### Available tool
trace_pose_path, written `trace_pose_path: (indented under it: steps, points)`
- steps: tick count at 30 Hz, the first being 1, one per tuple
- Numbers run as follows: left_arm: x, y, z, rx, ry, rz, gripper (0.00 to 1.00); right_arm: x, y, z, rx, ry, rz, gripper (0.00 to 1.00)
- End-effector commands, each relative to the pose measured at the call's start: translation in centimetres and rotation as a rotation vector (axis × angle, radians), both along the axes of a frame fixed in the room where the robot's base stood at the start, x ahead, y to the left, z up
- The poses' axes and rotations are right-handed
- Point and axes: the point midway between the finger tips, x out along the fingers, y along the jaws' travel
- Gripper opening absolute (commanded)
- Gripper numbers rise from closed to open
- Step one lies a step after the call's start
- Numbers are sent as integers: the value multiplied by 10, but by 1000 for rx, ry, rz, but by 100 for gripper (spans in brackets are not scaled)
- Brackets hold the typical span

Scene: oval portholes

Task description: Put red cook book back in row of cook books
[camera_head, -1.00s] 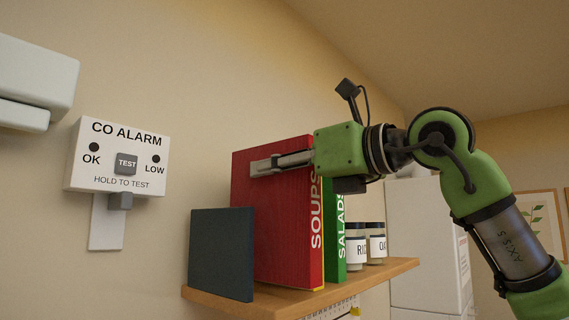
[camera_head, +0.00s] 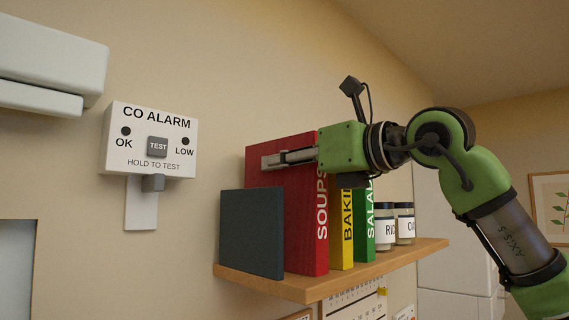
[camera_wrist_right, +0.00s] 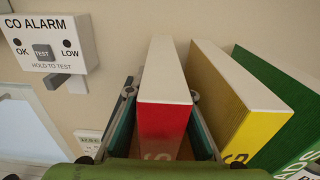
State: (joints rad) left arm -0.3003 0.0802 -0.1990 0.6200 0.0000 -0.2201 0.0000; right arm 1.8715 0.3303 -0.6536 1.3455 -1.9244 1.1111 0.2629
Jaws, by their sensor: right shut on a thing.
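The red cook book (camera_head: 309,215), lettered SOUPS, stands upright on the wooden shelf (camera_head: 315,290), and its top and red spine also show in the wrist view (camera_wrist_right: 163,85). It is between the dark bookend (camera_head: 252,233) and the yellow cook book (camera_head: 342,225). The green cook book (camera_head: 364,225) stands right of the yellow one. My right gripper (camera_head: 268,162) is shut on the red book near its top, with one finger on each side in the wrist view (camera_wrist_right: 160,100). The far finger is hidden in the head view. My left gripper is not in view.
Two labelled jars (camera_head: 394,228) stand right of the books. A white CO alarm (camera_head: 150,140) is on the wall to the left. A calendar (camera_head: 352,304) hangs below the shelf. The shelf's right end is clear.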

Motion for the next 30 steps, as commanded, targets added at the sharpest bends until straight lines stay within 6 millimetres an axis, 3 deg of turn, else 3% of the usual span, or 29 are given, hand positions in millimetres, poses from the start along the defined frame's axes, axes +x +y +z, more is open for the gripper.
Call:
trace_pose_path:
  steps: [4,5,6,7,23,30]
  points:
    - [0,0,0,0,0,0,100,-1,0,3,4,-5,1,0]
    - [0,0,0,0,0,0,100,-1,0,3,4,-5,1,27]
    - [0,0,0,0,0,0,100,-1,0,3,4,-5,1,37]
    - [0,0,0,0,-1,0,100,-1,0,3,3,-4,1,41]
    - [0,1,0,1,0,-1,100,0,0,0,-1,1,0,41]
    - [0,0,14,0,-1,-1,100,-1,0,15,1,-1,1,41]
